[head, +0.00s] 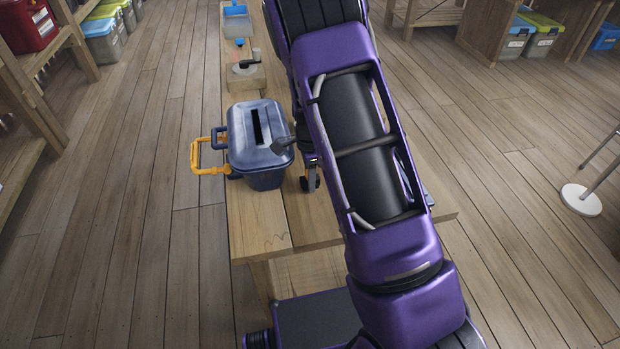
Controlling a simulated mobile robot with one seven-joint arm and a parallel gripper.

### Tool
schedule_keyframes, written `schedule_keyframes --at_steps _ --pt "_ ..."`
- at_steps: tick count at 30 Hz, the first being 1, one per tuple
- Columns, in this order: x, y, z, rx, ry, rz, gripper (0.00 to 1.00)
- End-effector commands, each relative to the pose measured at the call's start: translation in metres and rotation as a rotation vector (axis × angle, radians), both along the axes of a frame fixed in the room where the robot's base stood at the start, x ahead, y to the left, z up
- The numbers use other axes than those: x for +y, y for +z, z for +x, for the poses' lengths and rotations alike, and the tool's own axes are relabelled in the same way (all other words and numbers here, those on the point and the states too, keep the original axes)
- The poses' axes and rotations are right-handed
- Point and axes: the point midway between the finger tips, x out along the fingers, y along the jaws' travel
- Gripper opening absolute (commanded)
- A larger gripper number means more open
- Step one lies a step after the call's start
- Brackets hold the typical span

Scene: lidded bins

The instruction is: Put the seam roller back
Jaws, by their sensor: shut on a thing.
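A blue-grey bin (262,180) with a closed lid (270,148) stands on the wooden bench. The lid has a dark slot in its top. An orange handle (194,155) sticks out on the bin's left side. My gripper (311,180) is just right of the bin, low over the bench and partly hidden by my purple arm. It is shut on a small dark thing, which seems to be the seam roller (304,184); its shape is mostly hidden.
The wooden bench (260,232) runs away from me. Shelves with bins stand at both sides. A white round stand base (581,200) is at the right.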

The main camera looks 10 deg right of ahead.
Motion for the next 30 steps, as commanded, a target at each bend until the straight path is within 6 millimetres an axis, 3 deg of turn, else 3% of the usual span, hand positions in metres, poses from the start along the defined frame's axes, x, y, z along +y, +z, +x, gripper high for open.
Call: schedule_keyframes --at_steps 4,5,10,22,30 --pt "0.000 -0.004 0.000 0.000 0.000 0.000 0.00" --pt "0.000 -0.004 0.000 0.000 0.000 0.000 0.39" --pt "0.000 -0.003 0.000 0.000 0.000 0.000 0.67" --pt "0.000 0.007 0.001 -0.002 0.000 -0.001 0.67" --pt "0.000 0.062 0.001 -0.005 0.001 0.000 0.67"
